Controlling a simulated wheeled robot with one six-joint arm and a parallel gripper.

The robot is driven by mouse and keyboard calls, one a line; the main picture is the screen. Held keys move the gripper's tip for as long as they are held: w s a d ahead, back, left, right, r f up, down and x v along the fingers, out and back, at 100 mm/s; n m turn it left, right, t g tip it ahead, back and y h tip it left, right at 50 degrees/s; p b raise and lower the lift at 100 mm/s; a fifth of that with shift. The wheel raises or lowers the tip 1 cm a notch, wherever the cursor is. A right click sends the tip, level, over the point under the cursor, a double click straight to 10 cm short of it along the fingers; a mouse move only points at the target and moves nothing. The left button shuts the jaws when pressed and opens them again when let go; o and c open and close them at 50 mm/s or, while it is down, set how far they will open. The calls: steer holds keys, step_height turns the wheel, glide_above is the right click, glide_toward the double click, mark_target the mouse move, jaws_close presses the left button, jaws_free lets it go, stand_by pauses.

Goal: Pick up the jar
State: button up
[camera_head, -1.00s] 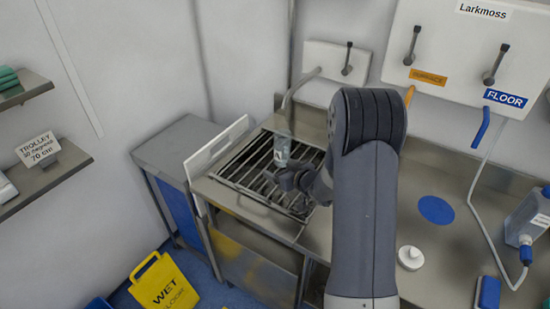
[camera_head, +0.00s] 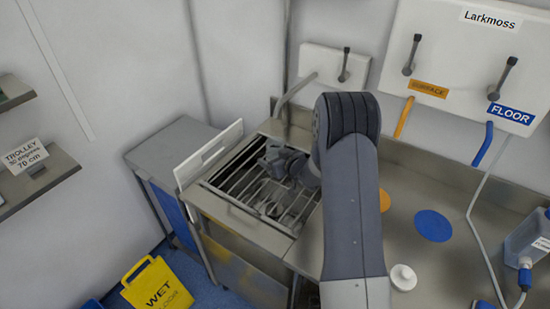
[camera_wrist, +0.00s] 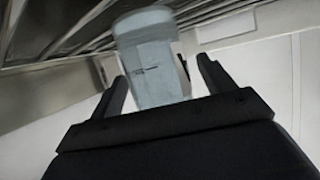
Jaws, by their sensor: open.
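The jar (camera_wrist: 152,50) is pale, translucent blue-grey with a wider top, and stands out in the wrist view between the two dark fingers of my gripper (camera_wrist: 161,70). In the head view my gripper (camera_head: 277,160) is over the slatted metal rack (camera_head: 240,200).
A white upright panel (camera_head: 208,153) edges the rack on the left. Taps and a grey spout are on the wall behind. A white round cap (camera_head: 403,277), a blue disc (camera_head: 433,225) and a blue-grey bottle (camera_head: 530,240) are on the steel counter at right.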

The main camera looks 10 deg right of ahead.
steer(key=c, duration=1)
steer(key=shift+c, duration=0.4)
steer(key=shift+r, duration=0.2)
